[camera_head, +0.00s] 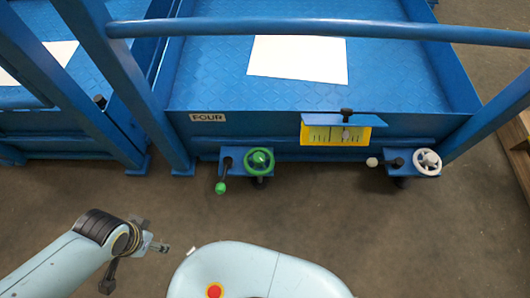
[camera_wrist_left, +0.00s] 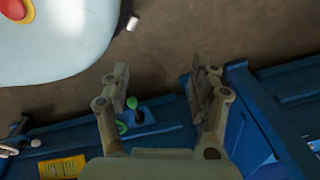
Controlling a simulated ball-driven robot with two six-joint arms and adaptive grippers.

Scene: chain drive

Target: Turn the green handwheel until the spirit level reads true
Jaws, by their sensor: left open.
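The green handwheel (camera_head: 259,159) sits on a blue bracket under the platform marked FOUR, with a black crank lever ending in a green knob (camera_head: 221,187) to its left. The wheel also shows, partly hidden by a finger, in the left wrist view (camera_wrist_left: 122,128). The yellow spirit level (camera_head: 336,134) with black tick marks hangs on the platform's front edge; a pale marker shows right of its middle, too small to read exactly. My left gripper (camera_head: 133,264) is open and empty, below and left of the green wheel and apart from it. My right gripper is not in view.
A white handwheel (camera_head: 427,162) with a white-knobbed crank stands at the right corner. A blue rail (camera_head: 320,29) crosses above the platform, and blue posts (camera_head: 130,85) stand left. A white sheet (camera_head: 298,59) lies on the platform. The brown floor in front is clear.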

